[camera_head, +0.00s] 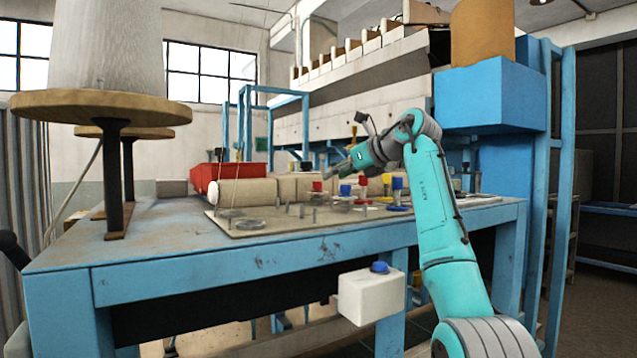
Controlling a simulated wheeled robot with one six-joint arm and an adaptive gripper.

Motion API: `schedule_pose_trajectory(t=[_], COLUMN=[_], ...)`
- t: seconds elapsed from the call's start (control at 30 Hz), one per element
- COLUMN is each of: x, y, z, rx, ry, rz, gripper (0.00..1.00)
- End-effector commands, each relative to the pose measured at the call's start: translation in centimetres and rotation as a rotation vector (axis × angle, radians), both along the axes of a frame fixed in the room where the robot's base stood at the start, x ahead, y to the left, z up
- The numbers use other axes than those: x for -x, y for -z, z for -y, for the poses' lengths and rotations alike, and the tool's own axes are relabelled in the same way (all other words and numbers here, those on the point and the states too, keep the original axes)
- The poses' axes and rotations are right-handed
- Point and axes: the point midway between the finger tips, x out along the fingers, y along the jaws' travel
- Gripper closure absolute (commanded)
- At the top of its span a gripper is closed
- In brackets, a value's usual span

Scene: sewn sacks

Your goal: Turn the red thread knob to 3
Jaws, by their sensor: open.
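Several small coloured knobs stand on posts on a pale board (280,226) on the blue workbench. One red knob (317,186) is at the left of the group, and another red knob (387,178) is farther right. Blue knobs (345,190) and a yellow knob (362,180) stand among them. I cannot tell which red one is the thread knob, and no numbers or pointer are readable. My gripper (332,173) is open, small in view, just above and right of the left red knob. It appears apart from it, but depth is unclear.
A white roll (243,192) and a red bin (215,172) lie behind the board. A large thread cone (105,55) stands on a round wooden disc at left. A white box with a blue button (379,267) hangs at the bench front. A blue cabinet (492,98) rises at right.

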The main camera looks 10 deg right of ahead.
Motion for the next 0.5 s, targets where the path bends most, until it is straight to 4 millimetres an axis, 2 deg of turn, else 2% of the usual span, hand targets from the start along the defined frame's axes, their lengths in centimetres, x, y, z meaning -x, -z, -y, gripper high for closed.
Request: schedule_pose_trajectory(t=[0.2, 0.5], x=[-3.0, -5.0], y=[1.5, 2.5], z=[-2.1, -3.3], rx=[0.0, -0.001], ry=[-0.001, -0.001], rz=[-0.003, 0.001], gripper=[0.5, 0.5])
